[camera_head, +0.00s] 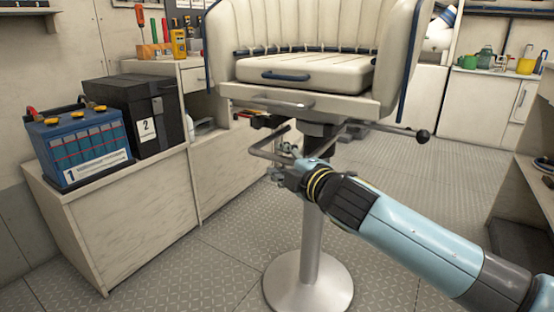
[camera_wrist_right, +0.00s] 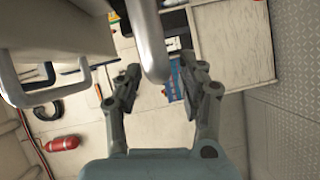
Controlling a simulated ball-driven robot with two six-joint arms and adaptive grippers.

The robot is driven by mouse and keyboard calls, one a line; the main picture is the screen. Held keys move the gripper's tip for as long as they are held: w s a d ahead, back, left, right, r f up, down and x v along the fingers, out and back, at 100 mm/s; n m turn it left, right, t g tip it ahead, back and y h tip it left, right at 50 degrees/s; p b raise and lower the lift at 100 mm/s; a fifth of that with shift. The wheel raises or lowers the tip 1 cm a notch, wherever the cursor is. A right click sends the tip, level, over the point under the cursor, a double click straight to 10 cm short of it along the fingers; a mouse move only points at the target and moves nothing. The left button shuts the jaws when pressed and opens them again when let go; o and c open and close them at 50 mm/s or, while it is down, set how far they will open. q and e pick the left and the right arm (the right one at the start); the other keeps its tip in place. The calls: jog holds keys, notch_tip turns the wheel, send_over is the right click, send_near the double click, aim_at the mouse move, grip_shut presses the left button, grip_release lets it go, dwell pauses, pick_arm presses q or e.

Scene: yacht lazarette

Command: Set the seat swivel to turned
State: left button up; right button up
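The cream helm seat (camera_head: 310,72) stands on a metal pedestal (camera_head: 312,240), its ribbed back at the rear. A grey bar handle (camera_head: 287,103) is on its front. Below the seat are a bent grey bar (camera_head: 268,152) and a lever with a black knob (camera_head: 422,136). My right gripper (camera_head: 285,152) is under the seat's front edge by the bent bar. In the right wrist view my right gripper (camera_wrist_right: 162,82) is open, and a rounded grey bar (camera_wrist_right: 151,45) reaches between its fingers. Contact cannot be told. My left gripper is not in view.
A blue battery (camera_head: 80,148) and a black box (camera_head: 135,112) stand on the left locker (camera_head: 150,235). A back-right counter holds several bottles and cups. A red cylinder (camera_wrist_right: 62,143) shows in the wrist view.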

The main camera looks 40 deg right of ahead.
jog(key=shift+w+d+f, duration=0.1)
jog(key=shift+w+d, duration=0.05)
jog(key=shift+w, duration=1)
grip_shut()
